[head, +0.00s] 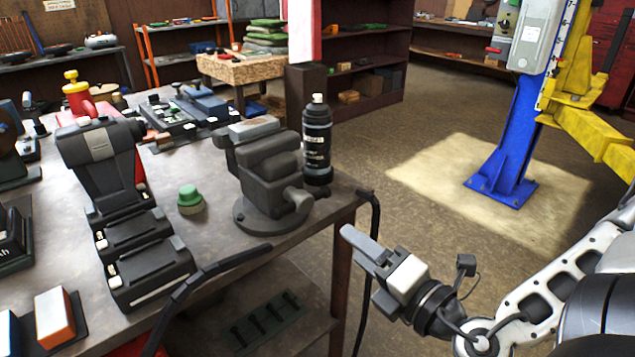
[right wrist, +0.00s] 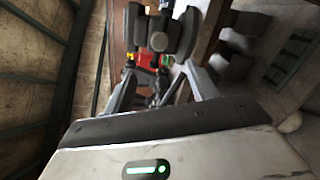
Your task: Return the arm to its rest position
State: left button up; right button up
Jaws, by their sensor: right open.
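My right gripper (head: 364,256) is at the lower right of the head view, in front of the workbench's right corner and apart from it. It holds nothing. Its arm reaches in from the right edge. In the right wrist view the two fingers (right wrist: 160,88) stand apart with nothing between them. A dark vise shape (right wrist: 160,35) shows beyond the fingers there. My left gripper does not show in either view.
The workbench (head: 225,225) carries a vise (head: 268,165), a black spray can (head: 317,140), a green-capped item (head: 190,198) and black chargers (head: 135,240). A black cable (head: 374,230) hangs off its right edge. A blue lift post (head: 510,140) stands right. Floor between is clear.

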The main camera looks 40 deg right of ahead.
jog(key=s+f+m+g+h, duration=0.3)
jog(key=f+m+g, duration=0.55)
jog(key=f, duration=0.95)
jog(key=a+f+m+y, duration=0.2)
jog(key=a+f+m, duration=0.1)
jog(key=a+m, duration=0.3)
jog(key=a+f+m+y, duration=0.3)
jog(key=a+f+m, duration=0.1)
jog(key=a, duration=0.5)
jog(key=shift+m+t+y, duration=0.3)
jog(key=shift+m+t, duration=0.15)
jog(key=shift+m, duration=0.4)
